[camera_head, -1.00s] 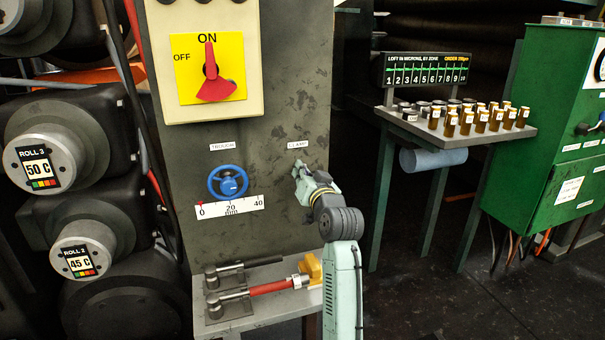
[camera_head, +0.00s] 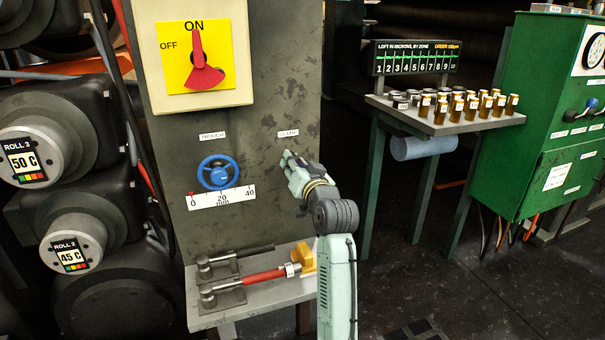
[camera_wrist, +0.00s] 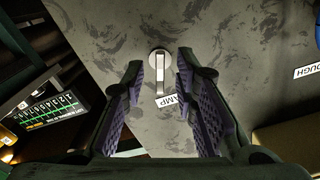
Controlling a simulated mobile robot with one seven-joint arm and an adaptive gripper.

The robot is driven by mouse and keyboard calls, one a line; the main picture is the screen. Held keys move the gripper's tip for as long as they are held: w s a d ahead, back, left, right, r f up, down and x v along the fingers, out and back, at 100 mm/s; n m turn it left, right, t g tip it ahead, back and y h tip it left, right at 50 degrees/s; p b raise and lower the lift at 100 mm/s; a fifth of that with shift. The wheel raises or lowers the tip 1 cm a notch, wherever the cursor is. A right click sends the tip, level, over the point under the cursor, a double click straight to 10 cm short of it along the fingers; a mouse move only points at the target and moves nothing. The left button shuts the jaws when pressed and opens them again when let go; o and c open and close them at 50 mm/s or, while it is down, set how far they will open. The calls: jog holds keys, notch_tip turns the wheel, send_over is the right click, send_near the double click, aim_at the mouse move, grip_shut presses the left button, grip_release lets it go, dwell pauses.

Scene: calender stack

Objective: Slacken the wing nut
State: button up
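The wing nut (camera_wrist: 161,64) shows in the wrist view as a pale round boss with a flat upright bar, mounted on the grey panel (camera_wrist: 240,30). Both fingers of my gripper (camera_wrist: 160,72) are open, one on each side of the bar in the picture, with a gap on both sides. I cannot tell how far the tips reach in depth. The CLAMP label (camera_wrist: 172,99) lies just below the bar, partly covered by a finger. In the head view my gripper (camera_head: 288,160) is at the panel under the CLAMP label (camera_head: 288,133) and hides the nut.
A blue handwheel (camera_head: 218,172) and a scale (camera_head: 222,198) are left of my gripper. A table (camera_head: 440,122) of sample jars stands to the right, the rollers (camera_head: 75,245) to the left.

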jog(key=v, duration=1)
jog(key=shift+s, duration=0.25)
